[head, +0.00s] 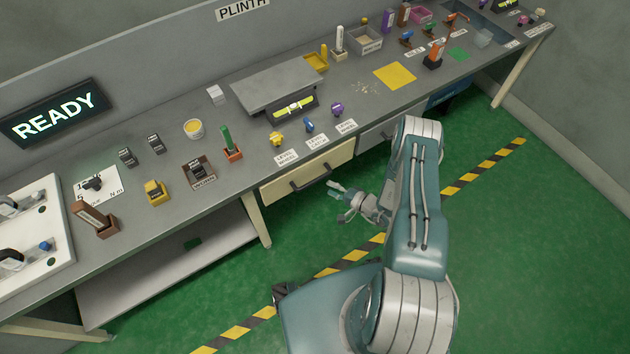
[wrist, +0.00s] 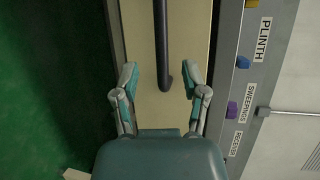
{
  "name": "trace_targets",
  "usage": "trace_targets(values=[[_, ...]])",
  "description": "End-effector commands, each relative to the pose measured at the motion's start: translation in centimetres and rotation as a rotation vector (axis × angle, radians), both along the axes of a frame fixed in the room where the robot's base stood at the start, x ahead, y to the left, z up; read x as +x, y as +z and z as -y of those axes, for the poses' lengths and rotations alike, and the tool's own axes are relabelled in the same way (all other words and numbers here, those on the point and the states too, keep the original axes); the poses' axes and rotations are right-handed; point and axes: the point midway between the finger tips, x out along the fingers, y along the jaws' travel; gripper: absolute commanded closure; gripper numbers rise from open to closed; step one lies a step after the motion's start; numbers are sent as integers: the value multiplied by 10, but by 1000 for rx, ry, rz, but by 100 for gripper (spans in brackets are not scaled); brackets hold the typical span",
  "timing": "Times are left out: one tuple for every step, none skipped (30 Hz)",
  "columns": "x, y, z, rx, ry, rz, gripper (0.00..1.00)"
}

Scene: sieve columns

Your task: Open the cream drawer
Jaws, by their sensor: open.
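The cream drawer (head: 338,160) sits under the front edge of the grey bench and looks shut. Its dark bar handle (head: 310,180) runs along its front. My gripper (head: 340,202) is in front of the drawer, near the right end of the handle, with its fingers spread. In the wrist view the drawer front (wrist: 196,40) is straight ahead and the handle (wrist: 161,45) runs down the middle, ending between the fingers. My gripper (wrist: 159,80) is open there, one finger on each side of the handle's line. Nothing is held, and I cannot tell how far the fingertips are from the drawer.
A grey drawer (head: 377,134) and a blue drawer (head: 448,93) lie to the right. Small coloured knobs, such as a yellow one (head: 278,139), stand on the bench above. A bench leg (head: 256,222) stands left of the drawer. The green floor in front is clear.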

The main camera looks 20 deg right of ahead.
Motion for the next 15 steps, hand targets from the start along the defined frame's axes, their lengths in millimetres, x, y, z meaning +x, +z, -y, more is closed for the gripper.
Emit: trace_targets(values=[[7, -2, -8, 0, 6, -1, 43], [11, -3, -11, -1, 5, 1, 43], [17, -4, -17, 0, 6, 1, 43], [21, -5, -20, -1, 5, 1, 43], [25, -6, -24, -1, 6, 2, 43], [31, -8, -28, 0, 5, 0, 43], [34, -9, -31, 0, 6, -1, 43], [37, -9, -34, -1, 5, 1, 43], [41, -11, -37, -1, 4, 0, 43], [44, -11, -40, 0, 5, -1, 43], [47, -12, -42, 0, 4, -1, 43], [49, -12, -43, 0, 2, 0, 43], [51, -13, -45, 0, 2, 0, 43], [52, -13, -46, 1, 3, 0, 43], [53, -13, -47, 1, 3, 0, 43]])
